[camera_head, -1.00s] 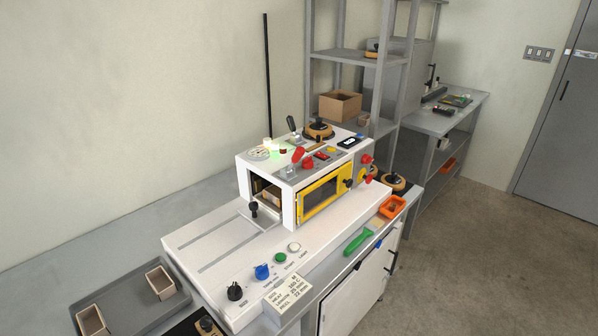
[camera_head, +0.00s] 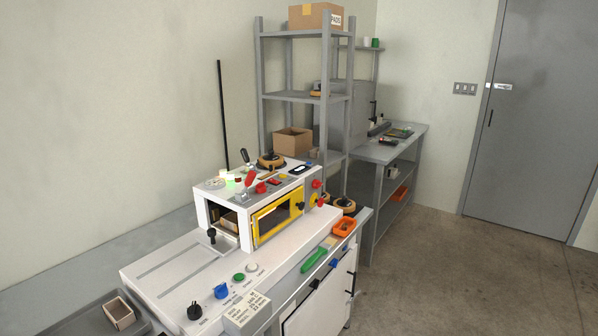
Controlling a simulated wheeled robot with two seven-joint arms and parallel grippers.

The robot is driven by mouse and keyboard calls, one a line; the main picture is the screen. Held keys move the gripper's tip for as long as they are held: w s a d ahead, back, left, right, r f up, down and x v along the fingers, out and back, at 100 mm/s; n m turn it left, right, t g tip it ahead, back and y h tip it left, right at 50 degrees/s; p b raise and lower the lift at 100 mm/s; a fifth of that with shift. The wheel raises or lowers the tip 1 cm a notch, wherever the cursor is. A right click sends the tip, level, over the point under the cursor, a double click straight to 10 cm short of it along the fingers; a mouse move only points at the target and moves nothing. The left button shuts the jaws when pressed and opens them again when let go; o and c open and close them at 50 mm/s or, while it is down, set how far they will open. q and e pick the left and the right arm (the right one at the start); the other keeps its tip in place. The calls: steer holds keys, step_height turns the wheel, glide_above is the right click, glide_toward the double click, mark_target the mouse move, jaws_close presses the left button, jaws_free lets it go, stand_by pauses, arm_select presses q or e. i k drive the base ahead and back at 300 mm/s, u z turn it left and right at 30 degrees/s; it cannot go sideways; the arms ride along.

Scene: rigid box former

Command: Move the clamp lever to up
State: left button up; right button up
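The white box-forming machine (camera_head: 224,210) stands on the bench, with a yellow-framed window on its front. A black-handled lever (camera_head: 245,157) stands tilted at the back left of its top. A red-handled lever (camera_head: 251,177) stands on the top nearer the front. A black-knobbed handle (camera_head: 212,235) stands upright by the opening on the left side. I cannot read which of these is labelled as the clamp lever. Neither of my grippers is in view.
A green-handled tool (camera_head: 313,260) and an orange bin (camera_head: 343,227) lie along the bench's right edge. A grey tray (camera_head: 85,322) with a small carton (camera_head: 119,312) is at lower left. Grey shelving (camera_head: 305,97) stands behind. Open floor (camera_head: 440,275) lies to the right.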

mark_target(252, 174)
steer(key=z, duration=0.25)
steer(key=i, duration=0.75)
steer(key=u, duration=0.55)
steer(key=i, duration=0.45)
steer(key=u, duration=0.45)
